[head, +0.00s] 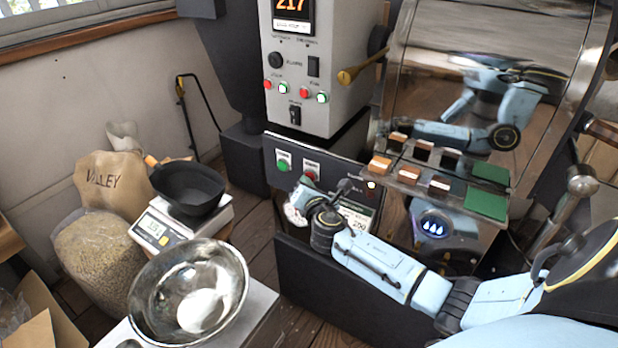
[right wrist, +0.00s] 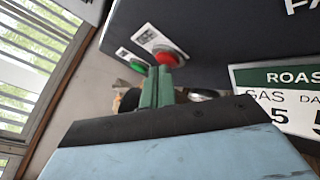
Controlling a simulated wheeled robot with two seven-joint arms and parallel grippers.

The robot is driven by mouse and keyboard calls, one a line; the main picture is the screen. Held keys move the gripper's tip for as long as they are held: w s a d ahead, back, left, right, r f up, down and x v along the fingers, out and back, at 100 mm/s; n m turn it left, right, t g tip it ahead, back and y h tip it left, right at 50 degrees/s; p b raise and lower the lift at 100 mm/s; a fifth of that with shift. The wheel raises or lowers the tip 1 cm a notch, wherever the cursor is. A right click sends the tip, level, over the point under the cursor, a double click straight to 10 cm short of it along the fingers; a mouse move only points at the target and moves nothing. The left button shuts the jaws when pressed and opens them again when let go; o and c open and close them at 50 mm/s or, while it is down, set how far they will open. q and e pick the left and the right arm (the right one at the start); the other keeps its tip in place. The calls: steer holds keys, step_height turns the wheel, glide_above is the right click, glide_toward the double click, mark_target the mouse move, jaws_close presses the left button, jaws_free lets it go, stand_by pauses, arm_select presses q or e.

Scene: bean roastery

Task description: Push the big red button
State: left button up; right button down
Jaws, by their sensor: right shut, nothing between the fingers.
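The big red button (head: 310,175) is on the sloped dark panel of the roaster, to the right of a green button (head: 283,165). In the right wrist view the red button (right wrist: 169,58) is a round red dome under a small white label. My right gripper (head: 307,183) is at the panel, just below the red button. Its green fingers (right wrist: 159,80) are closed together, empty, and point at the button, overlapping its lower edge. I cannot tell whether the tips touch it. My left gripper is not in view.
A grey control box (head: 307,75) with small red and green buttons stands above the panel. A steel bowl (head: 188,295), a black pan (head: 188,190) on a scale and a bean sack (head: 105,255) are at the left. A sample tray (head: 408,178) is right of the panel.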

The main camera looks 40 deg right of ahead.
steer(key=shift+d, duration=0.15)
stand_by(0.3)
steer(key=shift+s+a, duration=0.3)
steer(key=shift+a, duration=0.5)
steer(key=a, duration=0.1)
steer(key=s+a+p, duration=0.1)
steer(key=a, duration=0.1)
steer(key=s+a, duration=0.1)
steer(key=shift+a+p, duration=0.3)
steer(key=shift+a, duration=0.05)
stand_by(0.6)
